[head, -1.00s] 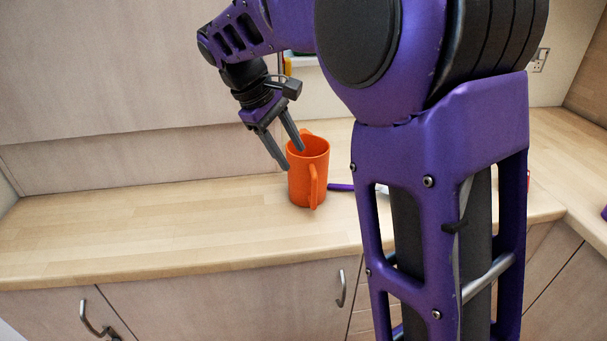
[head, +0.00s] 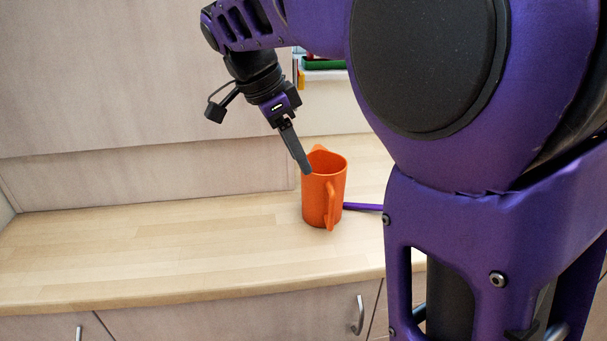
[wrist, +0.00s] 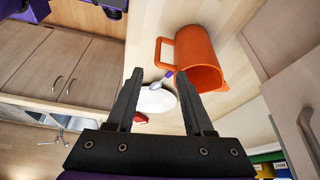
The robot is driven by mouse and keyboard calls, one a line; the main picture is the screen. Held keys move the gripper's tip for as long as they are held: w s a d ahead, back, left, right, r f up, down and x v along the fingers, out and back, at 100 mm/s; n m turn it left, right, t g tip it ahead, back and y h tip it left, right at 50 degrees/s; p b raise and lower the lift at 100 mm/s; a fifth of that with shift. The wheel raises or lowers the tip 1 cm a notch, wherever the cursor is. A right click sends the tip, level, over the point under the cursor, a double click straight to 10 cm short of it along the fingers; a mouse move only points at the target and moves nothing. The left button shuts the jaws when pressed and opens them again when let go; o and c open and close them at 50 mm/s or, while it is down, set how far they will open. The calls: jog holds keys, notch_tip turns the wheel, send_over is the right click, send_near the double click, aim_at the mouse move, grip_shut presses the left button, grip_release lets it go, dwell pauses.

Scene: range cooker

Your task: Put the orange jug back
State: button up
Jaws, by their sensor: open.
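The orange jug (head: 316,207) stands upright on the wooden counter (head: 150,240) in the head view, its handle toward the front and its top open. In the wrist view the jug (wrist: 197,62) is beyond the fingertips, toward the upper right, with its handle on the left side. My gripper (head: 305,170) is at the jug's upper left rim in the head view, seen edge-on so one finger hides the other. In the wrist view my gripper (wrist: 163,85) is open, with nothing between its fingers. I cannot tell whether a finger touches the rim.
A purple-handled utensil (head: 363,207) lies behind the jug to the right. The wrist view shows a white dish (wrist: 155,99) and a red item (wrist: 140,117) near it. A wall panel (head: 150,178) backs the counter. The counter left of the jug is clear.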

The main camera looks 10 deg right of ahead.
jog(key=b, duration=0.2)
send_near(331, 227)
notch_tip(331, 227, down, 2)
jog(key=w+d, duration=0.1)
jog(key=x, duration=0.2)
jog(key=d+b+x, duration=0.1)
jog(key=x, duration=0.2)
grip_shut()
dwell(1.3)
